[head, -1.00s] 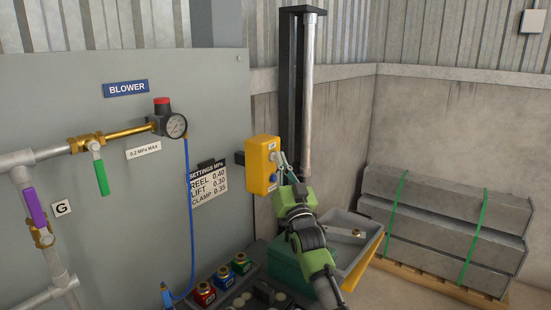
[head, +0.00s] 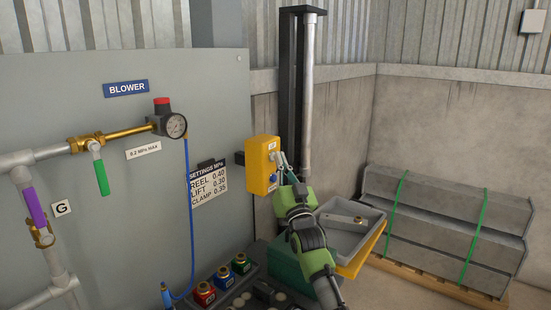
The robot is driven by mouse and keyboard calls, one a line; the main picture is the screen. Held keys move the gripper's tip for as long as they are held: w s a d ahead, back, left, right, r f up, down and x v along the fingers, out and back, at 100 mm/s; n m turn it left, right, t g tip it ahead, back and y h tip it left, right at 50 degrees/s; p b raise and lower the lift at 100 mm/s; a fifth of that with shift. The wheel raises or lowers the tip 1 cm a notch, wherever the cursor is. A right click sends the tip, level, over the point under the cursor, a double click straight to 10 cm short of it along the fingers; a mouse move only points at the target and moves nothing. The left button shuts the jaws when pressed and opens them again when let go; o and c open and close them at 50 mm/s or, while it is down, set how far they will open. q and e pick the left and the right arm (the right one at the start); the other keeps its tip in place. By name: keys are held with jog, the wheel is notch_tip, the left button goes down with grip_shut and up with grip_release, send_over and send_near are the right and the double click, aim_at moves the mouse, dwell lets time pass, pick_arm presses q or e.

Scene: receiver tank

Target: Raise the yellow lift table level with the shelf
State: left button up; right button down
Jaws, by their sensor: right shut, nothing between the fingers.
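The yellow lift table (head: 362,255) shows as a yellow edge behind my right forearm, low beside the dark mast (head: 290,95). A grey tray (head: 372,222) with a small metal part in it sits on the table. A yellow control box (head: 262,165) with buttons hangs left of the mast. My right gripper (head: 281,163) is shut and empty, its fingertips at the box's button face. Whether they touch a button is hard to tell. My arm hides part of the table and tray. I cannot make out the shelf for certain. My left gripper is out of view.
A grey panel (head: 120,215) with pipes, a gauge (head: 175,126) and a blue hose fills the left. Red, blue and green regulators (head: 222,278) stand at the bottom, near a green box (head: 285,262). Strapped grey blocks (head: 440,235) lie on a pallet at right.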

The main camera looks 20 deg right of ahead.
jog(key=shift+s+d+p, duration=0.4)
jog(key=shift+s+p, duration=0.15)
jog(key=shift+s, duration=0.2)
jog(key=s, duration=0.1)
jog(key=s+d+p, duration=0.1)
jog(key=s, duration=0.1)
jog(key=s+d+p, duration=0.1)
jog(key=shift+s+d, duration=0.15)
jog(key=shift+d, duration=0.1)
dwell(1.1)
